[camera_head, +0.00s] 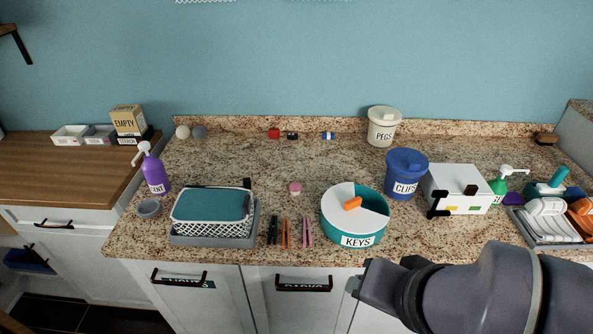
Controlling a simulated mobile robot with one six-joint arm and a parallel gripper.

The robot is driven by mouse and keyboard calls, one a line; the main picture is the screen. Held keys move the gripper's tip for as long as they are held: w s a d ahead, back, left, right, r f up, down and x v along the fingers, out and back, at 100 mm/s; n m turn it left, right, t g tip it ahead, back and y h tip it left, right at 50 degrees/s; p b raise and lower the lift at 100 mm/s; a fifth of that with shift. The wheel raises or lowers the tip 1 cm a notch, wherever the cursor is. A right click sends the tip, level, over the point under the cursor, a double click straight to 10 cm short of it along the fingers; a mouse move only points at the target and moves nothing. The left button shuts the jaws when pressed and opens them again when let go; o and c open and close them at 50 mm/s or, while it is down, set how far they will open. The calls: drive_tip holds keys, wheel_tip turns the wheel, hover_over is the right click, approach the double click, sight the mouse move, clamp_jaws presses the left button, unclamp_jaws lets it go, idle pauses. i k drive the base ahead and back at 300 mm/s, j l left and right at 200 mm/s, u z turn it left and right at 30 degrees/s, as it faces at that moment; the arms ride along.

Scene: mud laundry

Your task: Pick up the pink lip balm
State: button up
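A small pink, rounded item (295,187) that looks like the lip balm sits on the speckled granite counter (262,165), between the teal-topped basket and the KEYS tub. Bare counter surrounds it. My gripper (366,284) is at the bottom right, low in front of the counter's front edge, well apart from the pink item and to its right. It is dark and seen from behind, so its fingers cannot be made out. I see nothing in it.
A white mesh basket (212,230) stands left, the KEYS tub (333,227) right. Several slim items, including a pink one (307,232), lie in front of the pink item. A blue CLIPS tub (406,178) and white box (457,187) stand farther right. Counter behind is mostly clear.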

sight(295, 187)
drive_tip(key=i+j+u, duration=0.1)
drive_tip(key=i+u, duration=0.65)
drive_tip(key=i, duration=0.1)
